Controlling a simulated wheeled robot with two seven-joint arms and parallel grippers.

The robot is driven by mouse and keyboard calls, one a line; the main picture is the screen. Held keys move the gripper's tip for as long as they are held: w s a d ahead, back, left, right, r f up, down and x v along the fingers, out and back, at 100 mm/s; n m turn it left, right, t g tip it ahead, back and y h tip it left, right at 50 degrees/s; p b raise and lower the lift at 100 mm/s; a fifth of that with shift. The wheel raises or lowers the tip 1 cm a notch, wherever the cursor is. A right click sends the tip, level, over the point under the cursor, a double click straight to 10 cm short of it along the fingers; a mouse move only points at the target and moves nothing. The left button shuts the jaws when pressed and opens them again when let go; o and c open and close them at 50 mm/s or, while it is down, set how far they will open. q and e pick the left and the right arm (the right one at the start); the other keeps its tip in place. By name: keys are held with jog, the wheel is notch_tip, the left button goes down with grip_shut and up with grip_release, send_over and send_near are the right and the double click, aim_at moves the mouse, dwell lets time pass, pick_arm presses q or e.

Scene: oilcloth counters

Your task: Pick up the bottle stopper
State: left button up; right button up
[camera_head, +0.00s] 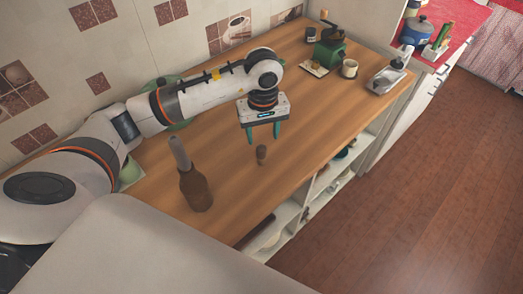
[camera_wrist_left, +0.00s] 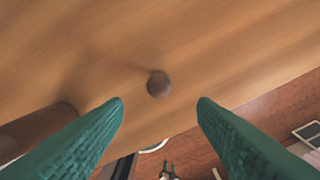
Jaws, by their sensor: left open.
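The bottle stopper (camera_head: 261,155) is small and brown and stands upright on the wooden counter (camera_head: 232,190). In the left wrist view the stopper (camera_wrist_left: 158,84) shows from above, as a round brown top ahead of and between the two fingertips. My left gripper (camera_head: 263,136), with green fingers, is open and empty above and slightly behind the stopper, not touching it. The open fingers also show in the left wrist view (camera_wrist_left: 160,103). My right gripper is not in view.
A brown bottle (camera_head: 196,188) stands left of the stopper, near my left arm. A green grinder (camera_head: 328,50), a cup (camera_head: 349,68) and a glass-like container (camera_head: 386,78) stand at the far right. The counter around the stopper is clear; its front edge is close.

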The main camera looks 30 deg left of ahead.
aim_at(262, 147)
pick_arm(q)
jog(key=f, duration=0.1)
jog(key=f+p, duration=0.1)
jog(key=f, duration=0.1)
jog(key=f+p, duration=0.1)
jog(key=shift+w+a+f, duration=0.1)
jog(key=shift+a+f, duration=0.1)
jog(key=shift+a, duration=0.05)
jog(key=shift+f, duration=0.2)
jog(key=shift+w+f, duration=0.1)
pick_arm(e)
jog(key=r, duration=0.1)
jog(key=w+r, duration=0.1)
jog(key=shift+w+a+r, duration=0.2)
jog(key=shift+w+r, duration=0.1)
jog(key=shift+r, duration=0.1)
pick_arm(q)
jog(key=shift+c, duration=0.6)
jog(key=c, duration=0.6)
grip_shut()
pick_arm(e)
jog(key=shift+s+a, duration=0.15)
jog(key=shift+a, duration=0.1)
